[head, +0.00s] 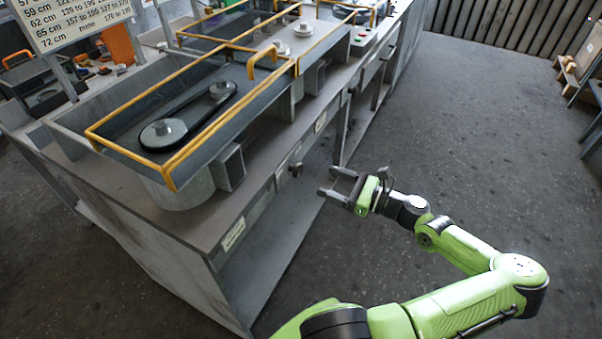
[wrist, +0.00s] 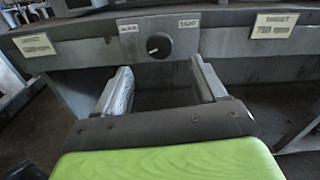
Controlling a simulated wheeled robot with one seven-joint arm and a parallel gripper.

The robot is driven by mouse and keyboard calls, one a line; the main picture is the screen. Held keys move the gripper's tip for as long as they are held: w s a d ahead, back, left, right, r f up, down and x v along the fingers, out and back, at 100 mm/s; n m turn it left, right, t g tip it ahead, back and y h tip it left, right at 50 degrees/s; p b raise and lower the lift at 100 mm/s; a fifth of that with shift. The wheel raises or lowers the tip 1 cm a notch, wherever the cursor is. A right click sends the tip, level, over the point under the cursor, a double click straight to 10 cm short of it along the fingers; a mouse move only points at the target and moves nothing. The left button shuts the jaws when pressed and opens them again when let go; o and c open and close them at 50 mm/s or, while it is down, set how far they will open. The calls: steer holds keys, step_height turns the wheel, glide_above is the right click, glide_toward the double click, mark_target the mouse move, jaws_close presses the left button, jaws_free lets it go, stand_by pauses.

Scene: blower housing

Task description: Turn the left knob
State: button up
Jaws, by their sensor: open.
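The left knob (head: 296,170) is a dark round knob on the front edge of the grey bench. In the wrist view the knob (wrist: 159,45) has a pale pointer mark and sits between small plates reading SLACK and TIGHT. My gripper (head: 328,181) is open and empty, held out in front of the bench, a short gap away from the knob. In the wrist view the fingers of my gripper (wrist: 160,76) point toward the bench front, with the knob above and between their tips. A second dark knob (head: 352,90) is farther along the bench front.
The grey bench (head: 262,190) carries yellow-railed housings with a black belt on pulleys (head: 188,119). A grey box (head: 231,168) juts out above the bench edge. TARGET labels (wrist: 274,26) flank the knob. The floor (head: 450,120) right of the bench is clear.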

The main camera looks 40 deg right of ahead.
mark_target(300, 172)
steer(key=b+x, duration=0.1)
steer(key=x, duration=0.7)
steer(key=shift+w+a+b, duration=0.1)
steer(key=shift+w+b, duration=0.25)
steer(key=shift+b, duration=0.05)
steer(key=c, duration=1.1)
steer(key=shift+o, duration=0.2)
steer(key=shift+n, duration=0.3)
steer(key=n+p, duration=0.2)
steer(key=n, duration=0.1)
steer(key=shift+n, duration=0.3)
steer(key=n, duration=0.6)
steer(key=shift+a+f+p, duration=0.1)
steer(key=shift+f+p, duration=0.05)
steer(key=shift+p, duration=0.15)
steer(key=n+b, duration=0.1)
steer(key=n, duration=0.4)
steer(key=shift+f+n, duration=0.1)
steer(key=shift+n, duration=0.3)
steer(key=n+b, duration=0.3)
steer(key=n, duration=0.2)
steer(key=shift+n, duration=0.3)
